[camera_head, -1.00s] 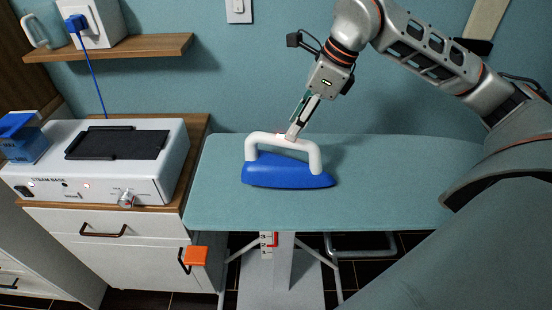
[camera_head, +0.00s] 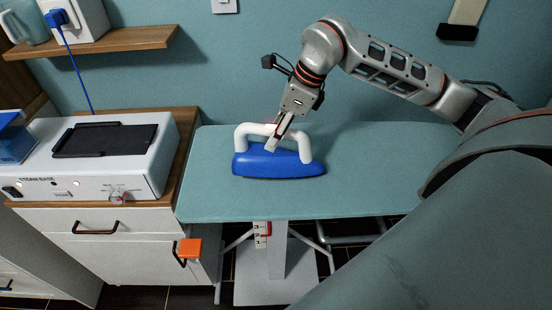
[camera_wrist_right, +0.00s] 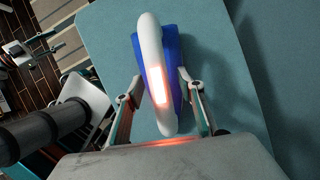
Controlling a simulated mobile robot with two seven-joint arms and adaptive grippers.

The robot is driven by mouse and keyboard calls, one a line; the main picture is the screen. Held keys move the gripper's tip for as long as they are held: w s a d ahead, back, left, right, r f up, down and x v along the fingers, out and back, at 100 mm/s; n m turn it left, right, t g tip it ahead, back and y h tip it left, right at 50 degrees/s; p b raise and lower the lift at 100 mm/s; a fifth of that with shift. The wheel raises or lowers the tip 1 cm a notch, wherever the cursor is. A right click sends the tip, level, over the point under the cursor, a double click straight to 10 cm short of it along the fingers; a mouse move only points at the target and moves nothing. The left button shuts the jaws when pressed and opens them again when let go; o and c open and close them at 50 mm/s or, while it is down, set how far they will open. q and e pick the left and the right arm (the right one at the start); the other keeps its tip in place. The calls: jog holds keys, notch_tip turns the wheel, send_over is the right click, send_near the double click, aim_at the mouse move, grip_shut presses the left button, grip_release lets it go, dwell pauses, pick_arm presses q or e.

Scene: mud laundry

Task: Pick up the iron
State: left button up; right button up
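The iron has a blue body (camera_head: 278,164) and a white arched handle (camera_head: 246,131). It sits flat on the teal ironing board (camera_head: 385,185). My right gripper (camera_head: 272,145) reaches down from above to the middle of the handle. In the right wrist view the two fingers of the gripper (camera_wrist_right: 159,80) stand apart on either side of the white handle (camera_wrist_right: 150,45), with gaps visible. The blue body (camera_wrist_right: 172,60) lies below the handle. My left gripper is not in view.
A white steam base (camera_head: 90,178) with a black pad stands on the wooden-topped cabinet at left. A wooden shelf (camera_head: 95,48) holds a white box and a mug. An orange piece (camera_head: 190,248) hangs on a cabinet handle. The board's right part is clear.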

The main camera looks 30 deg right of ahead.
jog(key=shift+f, duration=0.25)
dwell(0.4)
grip_shut()
jog(key=shift+w+r, duration=0.1)
jog(key=shift+r, duration=0.1)
